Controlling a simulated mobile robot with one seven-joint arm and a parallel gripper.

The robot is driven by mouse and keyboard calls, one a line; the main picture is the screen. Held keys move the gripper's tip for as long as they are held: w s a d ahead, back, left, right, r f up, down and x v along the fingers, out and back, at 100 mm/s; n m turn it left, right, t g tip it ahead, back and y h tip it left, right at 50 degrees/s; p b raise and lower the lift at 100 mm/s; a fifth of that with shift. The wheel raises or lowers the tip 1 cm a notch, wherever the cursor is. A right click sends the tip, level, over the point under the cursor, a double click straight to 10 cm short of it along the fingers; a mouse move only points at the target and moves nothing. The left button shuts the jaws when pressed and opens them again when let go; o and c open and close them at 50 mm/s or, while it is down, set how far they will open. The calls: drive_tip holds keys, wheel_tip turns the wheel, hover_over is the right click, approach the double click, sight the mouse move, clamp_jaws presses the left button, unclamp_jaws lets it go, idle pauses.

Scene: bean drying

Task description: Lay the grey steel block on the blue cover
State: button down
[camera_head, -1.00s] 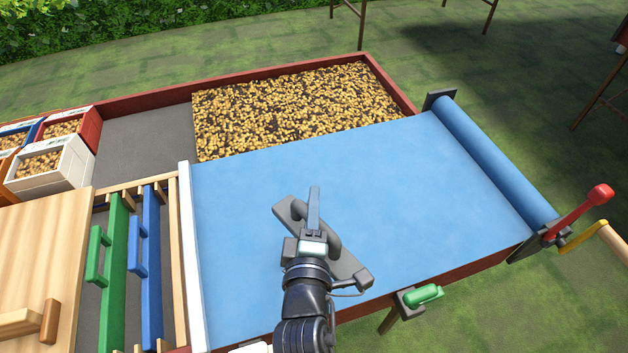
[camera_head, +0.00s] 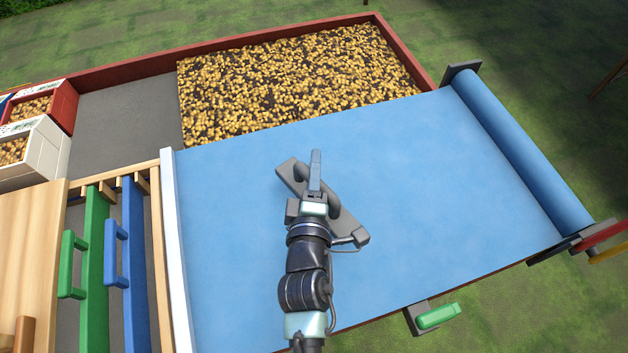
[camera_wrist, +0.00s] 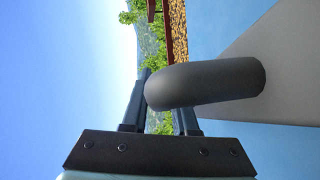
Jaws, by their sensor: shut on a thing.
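The grey steel block (camera_head: 350,230) is a flat bar with an arched handle, over the middle of the blue cover (camera_head: 420,170). My gripper (camera_head: 315,178) is shut on the block's handle. In the wrist view the dark rounded handle (camera_wrist: 205,83) lies between my fingers, and the block's flat body (camera_wrist: 280,70) is at the right, with blue behind it. The block lies slanted in the head view. I cannot tell whether its underside touches the cover. My gripper and wrist hide part of the block.
The cover runs from a white bar (camera_head: 178,255) to a blue roll (camera_head: 520,150). Beans (camera_head: 290,80) lie bare behind it. A green handle (camera_head: 438,316) is at the front edge.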

drive_tip(key=shift+w+f+b, duration=0.1)
drive_tip(key=shift+f+b, duration=0.85)
drive_tip(key=shift+f, duration=0.75)
drive_tip(key=shift+f, duration=0.1)
drive_tip(key=shift+f, duration=0.15)
drive_tip(key=c, duration=0.7)
unclamp_jaws()
drive_tip(key=shift+f, duration=0.1)
drive_tip(key=shift+s, duration=0.2)
drive_tip(key=s, duration=0.3)
drive_tip(key=s+r, duration=0.1)
drive_tip(key=s, duration=0.3)
drive_tip(key=s+b, duration=0.1)
drive_tip(key=s, duration=0.2)
drive_tip(key=shift+s+a+r, duration=0.25)
drive_tip(key=shift+s, duration=0.05)
drive_tip(key=shift+s+r, duration=0.15)
drive_tip(key=shift+s, duration=0.4)
